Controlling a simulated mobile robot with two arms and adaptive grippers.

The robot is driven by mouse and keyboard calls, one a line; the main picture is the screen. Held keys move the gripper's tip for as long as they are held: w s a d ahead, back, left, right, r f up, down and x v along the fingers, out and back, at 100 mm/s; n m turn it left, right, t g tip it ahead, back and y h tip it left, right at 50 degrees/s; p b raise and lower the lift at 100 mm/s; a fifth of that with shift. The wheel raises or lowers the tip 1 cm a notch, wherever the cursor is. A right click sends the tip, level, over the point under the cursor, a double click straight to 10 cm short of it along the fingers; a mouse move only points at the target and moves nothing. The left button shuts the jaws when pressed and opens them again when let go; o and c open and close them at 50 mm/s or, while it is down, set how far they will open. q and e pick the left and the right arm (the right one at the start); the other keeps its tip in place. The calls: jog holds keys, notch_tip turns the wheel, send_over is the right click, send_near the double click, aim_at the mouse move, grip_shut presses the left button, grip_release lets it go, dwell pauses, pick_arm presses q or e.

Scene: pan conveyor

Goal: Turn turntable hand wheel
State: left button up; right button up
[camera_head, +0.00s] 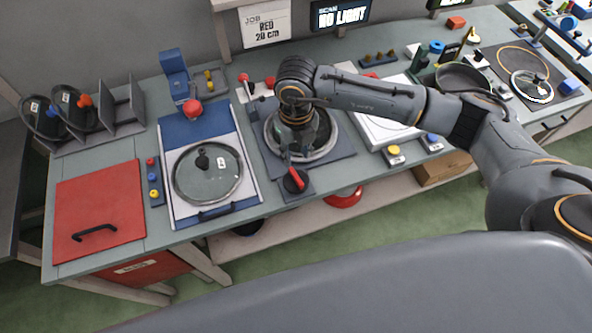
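The turntable (335,147) is a round plate with a pale rim on a dark square base, in the middle of the bench. The hand wheel (303,182) is a dark knob with a red bar handle, on a small dark mount at the turntable's front edge. My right gripper (291,156) reaches down over the turntable, just behind the hand wheel. Its wrist and fingers hide much of the plate. The fingers are small and dark here, so I cannot tell whether they are open or touch the handle. My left gripper is out of view.
A glass lid (207,178) lies on a blue-edged station left of the turntable. A red panel (98,212) with a black handle is farther left. A pan (462,80) and another glass lid (532,86) are at the right. Yellow and blue buttons (393,151) sit right of the turntable.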

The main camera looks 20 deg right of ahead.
aim_at(296, 176)
notch_tip(296, 176, down, 10)
jog(key=shift+f+p, duration=0.15)
jog(key=shift+p, duration=1.05)
grip_shut()
